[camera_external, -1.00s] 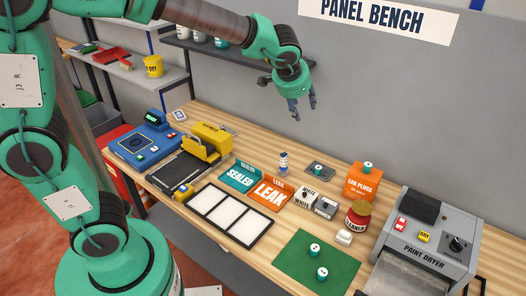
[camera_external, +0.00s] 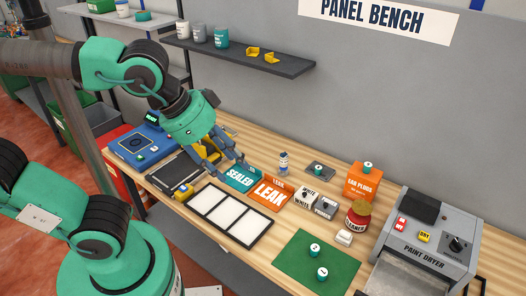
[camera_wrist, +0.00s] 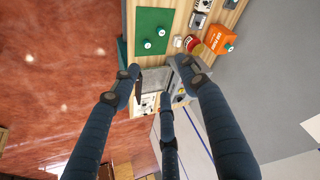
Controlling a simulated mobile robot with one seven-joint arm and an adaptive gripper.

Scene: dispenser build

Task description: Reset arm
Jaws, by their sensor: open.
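My gripper (camera_external: 230,172) is open and empty in the external view. It hangs above the bench near the teal SEALED sign (camera_external: 241,178), in front of part of the yellow device behind it. I cannot tell how far above the bench it is. In the wrist view my gripper (camera_wrist: 157,76) shows spread dark fingers with nothing between them. The wrist camera looks along the bench toward the green mat (camera_wrist: 152,31) and the red floor.
The bench holds a blue device (camera_external: 140,146), a white three-panel tray (camera_external: 207,212), an orange LEAK sign (camera_external: 270,193), an orange LEAK PLUGS box (camera_external: 361,182), a red-labelled CLEANER jar (camera_external: 356,218), a green mat (camera_external: 300,260) and the PAINT DRYER (camera_external: 425,245). A dark shelf (camera_external: 290,62) is on the wall.

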